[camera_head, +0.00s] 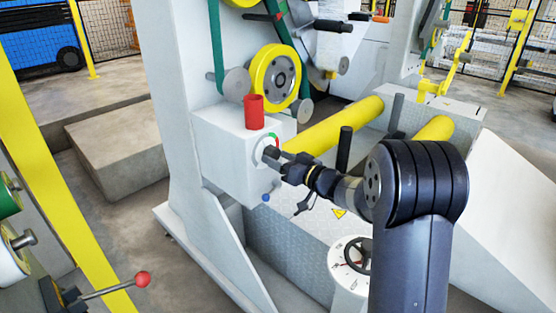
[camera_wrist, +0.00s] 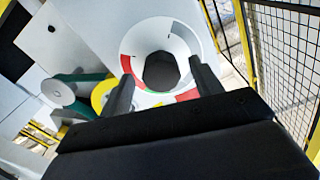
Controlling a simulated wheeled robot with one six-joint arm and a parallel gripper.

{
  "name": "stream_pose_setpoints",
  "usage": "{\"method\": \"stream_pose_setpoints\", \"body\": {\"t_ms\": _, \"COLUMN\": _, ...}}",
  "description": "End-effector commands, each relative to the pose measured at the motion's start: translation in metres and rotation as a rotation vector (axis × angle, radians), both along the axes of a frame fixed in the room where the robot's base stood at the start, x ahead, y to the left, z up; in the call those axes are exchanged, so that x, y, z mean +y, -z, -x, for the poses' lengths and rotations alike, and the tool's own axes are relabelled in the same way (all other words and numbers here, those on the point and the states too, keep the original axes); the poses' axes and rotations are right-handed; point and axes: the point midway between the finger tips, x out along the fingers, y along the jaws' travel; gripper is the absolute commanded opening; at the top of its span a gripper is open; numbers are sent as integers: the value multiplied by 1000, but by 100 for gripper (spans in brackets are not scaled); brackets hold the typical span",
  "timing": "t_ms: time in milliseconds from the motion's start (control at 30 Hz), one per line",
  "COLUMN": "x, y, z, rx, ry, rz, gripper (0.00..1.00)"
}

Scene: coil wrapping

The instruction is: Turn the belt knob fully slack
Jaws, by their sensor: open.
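The belt knob is a dark, many-sided knob (camera_wrist: 161,70) in the middle of a round white dial (camera_wrist: 134,42) with red and green marks. In the head view the dial (camera_head: 266,148) is on the side of a white box (camera_head: 228,150), and the knob is largely hidden by my gripper. My gripper (camera_head: 276,156) points at the dial. In the wrist view its open fingers (camera_wrist: 160,82) stand to the left and right of the knob. I cannot tell whether they touch it.
A red cylinder (camera_head: 254,112) stands on the box. Above are a yellow wheel (camera_head: 262,75) and a green belt (camera_head: 215,40). Yellow rollers (camera_head: 335,125) and a black post (camera_head: 344,150) are behind my gripper. A dial with a handwheel (camera_head: 341,262) is below my arm.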

Motion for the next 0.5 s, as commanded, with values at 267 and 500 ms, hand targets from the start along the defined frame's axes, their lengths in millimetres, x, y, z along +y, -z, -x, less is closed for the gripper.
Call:
{"method": "stream_pose_setpoints", "body": {"t_ms": 267, "x": 6, "y": 0, "z": -6, "rx": 1, "ry": 1, "rz": -1, "gripper": 61}}
{"method": "stream_pose_setpoints", "body": {"t_ms": 500, "x": 6, "y": 0, "z": -6, "rx": 1, "ry": 1, "rz": -1, "gripper": 52}}
